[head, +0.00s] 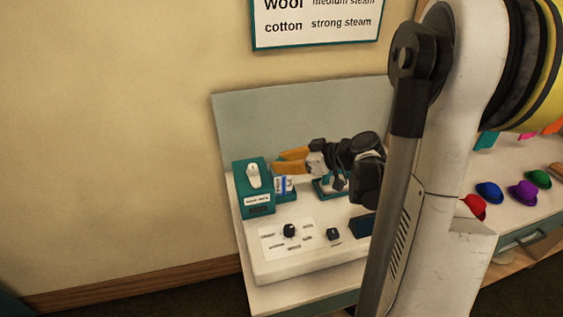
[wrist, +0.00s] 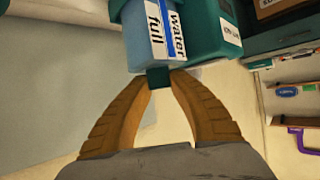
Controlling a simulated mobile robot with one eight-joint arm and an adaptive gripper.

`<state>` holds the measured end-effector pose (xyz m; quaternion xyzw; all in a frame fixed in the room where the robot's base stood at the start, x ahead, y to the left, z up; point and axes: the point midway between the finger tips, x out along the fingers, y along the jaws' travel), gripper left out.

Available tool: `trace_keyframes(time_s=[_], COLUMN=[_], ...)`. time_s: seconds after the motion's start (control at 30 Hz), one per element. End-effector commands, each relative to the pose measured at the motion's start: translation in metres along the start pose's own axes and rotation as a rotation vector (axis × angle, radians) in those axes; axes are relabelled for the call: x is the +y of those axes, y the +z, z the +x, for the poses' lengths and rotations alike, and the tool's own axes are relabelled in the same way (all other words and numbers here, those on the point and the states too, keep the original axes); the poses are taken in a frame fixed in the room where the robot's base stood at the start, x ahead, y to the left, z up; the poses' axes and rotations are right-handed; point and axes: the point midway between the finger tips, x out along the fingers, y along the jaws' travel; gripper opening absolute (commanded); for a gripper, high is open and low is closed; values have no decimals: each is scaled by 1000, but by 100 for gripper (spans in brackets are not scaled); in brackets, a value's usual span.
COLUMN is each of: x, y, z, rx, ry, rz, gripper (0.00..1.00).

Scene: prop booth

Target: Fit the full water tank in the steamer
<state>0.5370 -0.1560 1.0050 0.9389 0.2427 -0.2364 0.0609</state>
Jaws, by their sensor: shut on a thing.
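The water tank (wrist: 152,32) is light blue with a white-and-blue label reading "water full" in the wrist view. My gripper (wrist: 165,76) has its orange fingers shut on the tank's small dark teal grip (wrist: 158,78). In the head view the tank (head: 284,187) shows just right of a teal box (head: 257,205), below my gripper's fingertips (head: 278,161). I cannot tell whether tank and box touch, or whether the tank is lifted. A white unit with a dial panel (head: 272,245) stands in front, seemingly part of the steamer. My arm hides its right side.
A white piece (head: 253,175) lies on the teal box. A teal stand (head: 325,188) is right of the tank, partly behind my wrist. Coloured hats, one blue (head: 489,193), lie on the right counter. A grey back panel (head: 300,110) rises behind.

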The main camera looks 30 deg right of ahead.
Motion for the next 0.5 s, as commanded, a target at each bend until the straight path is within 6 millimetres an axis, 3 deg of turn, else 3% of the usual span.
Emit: trace_keyframes(time_s=[0.43,0.47,0.5], x=[0,0,0], y=[3,3,3], z=[2,2,2], rx=[1,1,1], ry=[0,0,0], rz=[0,0,0], gripper=[0,30,42])
